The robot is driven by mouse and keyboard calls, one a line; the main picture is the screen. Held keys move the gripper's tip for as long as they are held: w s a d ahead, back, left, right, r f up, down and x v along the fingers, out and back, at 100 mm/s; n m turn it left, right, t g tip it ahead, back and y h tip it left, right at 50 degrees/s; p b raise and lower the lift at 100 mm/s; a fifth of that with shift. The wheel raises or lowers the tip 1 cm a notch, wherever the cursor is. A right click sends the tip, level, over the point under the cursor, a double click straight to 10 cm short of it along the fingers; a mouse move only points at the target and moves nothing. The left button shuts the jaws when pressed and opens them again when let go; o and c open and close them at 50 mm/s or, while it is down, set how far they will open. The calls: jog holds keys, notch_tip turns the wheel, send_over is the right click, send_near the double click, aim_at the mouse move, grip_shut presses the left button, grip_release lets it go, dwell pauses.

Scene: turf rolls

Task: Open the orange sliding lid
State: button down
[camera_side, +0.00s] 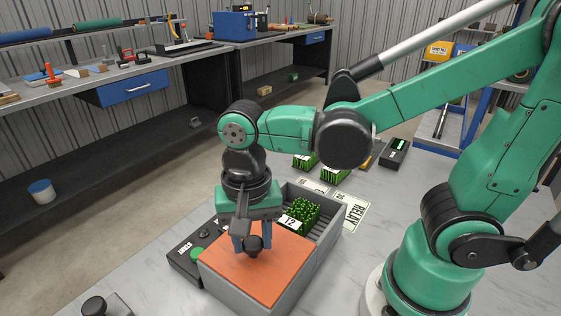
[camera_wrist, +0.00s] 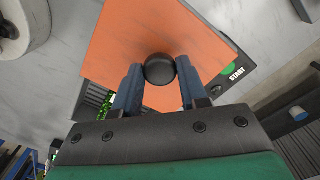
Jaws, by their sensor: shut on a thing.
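The orange sliding lid (camera_side: 258,268) lies on the grey box (camera_side: 327,238) and covers its near part. The far part of the box is uncovered. A round black knob (camera_side: 253,245) stands on the lid. My gripper (camera_side: 252,243) reaches down from above and is shut on the knob, with a blue finger on each side. In the wrist view the knob (camera_wrist: 160,68) sits between the two fingertips, and the lid (camera_wrist: 135,35) spreads out beyond it. A green turf roll (camera_side: 299,213) with a label reading 12 is in the uncovered part, partly hidden by my gripper.
A dark panel with a green START button (camera_side: 197,253) stands close along the box's left side. A RELAY mat (camera_side: 356,213) lies behind the box, with more green turf pieces (camera_side: 333,176) and a dark device with a green display (camera_side: 396,150) farther back.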

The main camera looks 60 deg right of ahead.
aim_at(252, 240)
jog(key=shift+c, duration=2.3)
grip_release()
jog(key=shift+r, duration=2.8)
jog(key=shift+d, duration=0.1)
jog(key=w+d+f+n+t, duration=0.1)
jog(key=w+d+n+t, duration=0.2)
jog(key=d+n+t, duration=0.4)
jog(key=shift+w+d+f+n, duration=0.4)
jog(key=shift+d+n, duration=0.35)
jog(key=shift+n, duration=0.25)
